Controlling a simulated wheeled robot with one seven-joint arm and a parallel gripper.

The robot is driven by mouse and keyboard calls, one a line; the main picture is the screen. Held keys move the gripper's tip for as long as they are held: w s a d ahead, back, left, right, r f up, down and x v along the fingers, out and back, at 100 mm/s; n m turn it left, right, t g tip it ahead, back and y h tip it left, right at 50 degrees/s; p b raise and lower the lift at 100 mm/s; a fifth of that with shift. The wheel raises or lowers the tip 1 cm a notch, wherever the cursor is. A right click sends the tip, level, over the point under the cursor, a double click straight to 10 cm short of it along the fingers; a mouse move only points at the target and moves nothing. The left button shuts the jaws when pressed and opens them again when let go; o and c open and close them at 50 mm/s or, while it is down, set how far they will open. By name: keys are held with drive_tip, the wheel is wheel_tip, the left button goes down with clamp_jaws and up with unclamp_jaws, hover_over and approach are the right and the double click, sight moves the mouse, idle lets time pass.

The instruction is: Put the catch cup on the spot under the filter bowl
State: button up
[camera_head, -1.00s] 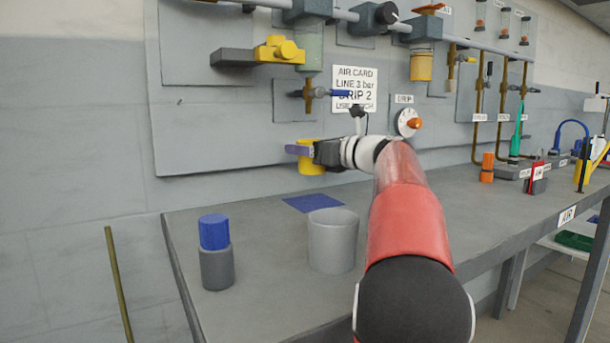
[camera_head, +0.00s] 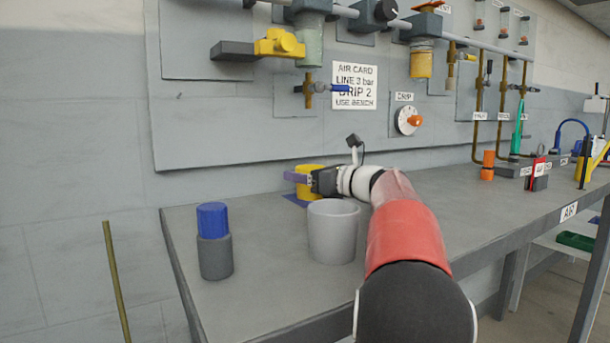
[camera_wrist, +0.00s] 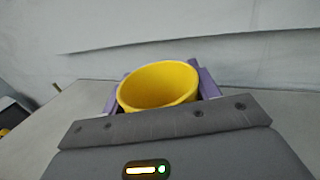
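The yellow catch cup (camera_head: 310,184) is upright over the blue square spot (camera_head: 296,200), which it now mostly hides. I cannot tell whether its base touches the bench. My gripper (camera_head: 300,178) has its purple fingers on either side of the cup. In the wrist view the cup (camera_wrist: 158,86) sits between the two fingers, and they press against its sides. The filter bowl (camera_head: 309,42) hangs on the panel above, roughly over the spot, with a blue-handled drain valve (camera_head: 325,88) under it.
A grey open container (camera_head: 333,235) stands on the bench just in front of my gripper. A grey cylinder with a blue top (camera_head: 214,242) stands at the left. The panel wall rises behind. The bench (camera_head: 270,285) is bare between and in front of these.

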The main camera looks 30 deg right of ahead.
drive_tip(key=o, duration=0.4)
drive_tip(key=v, duration=1.2)
drive_tip(key=shift+r, duration=0.1)
